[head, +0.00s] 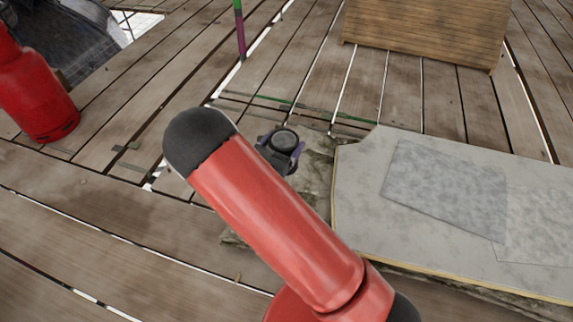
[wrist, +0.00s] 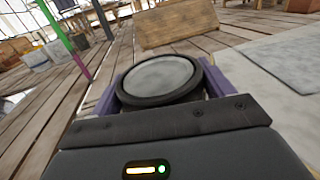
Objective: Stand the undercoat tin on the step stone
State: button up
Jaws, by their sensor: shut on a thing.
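The undercoat tin, a dark round can with a grey lid (head: 285,139), is held upright or nearly so between the purple fingers of my gripper (head: 280,149). In the wrist view the tin's lid (wrist: 160,76) fills the space between the fingers, and my gripper (wrist: 160,92) is shut on its sides. A rough grey-brown stone (head: 317,180), which looks like the step stone, lies under and right of my gripper, partly hidden by my arm. I cannot tell the gap between the tin's base and the stone.
A pale board with grey patches (head: 430,200) lies right of the tin, beside or over the stone. A wooden crate (head: 425,30) stands behind. A red gas cylinder (head: 35,95) is at left, and a green-purple pole (head: 239,30) rises at the back. Plank floor has gaps.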

notch_tip(320, 180, down, 10)
jog(key=shift+r+b, duration=0.25)
jog(key=shift+b, duration=0.2)
jog(key=shift+f, duration=0.1)
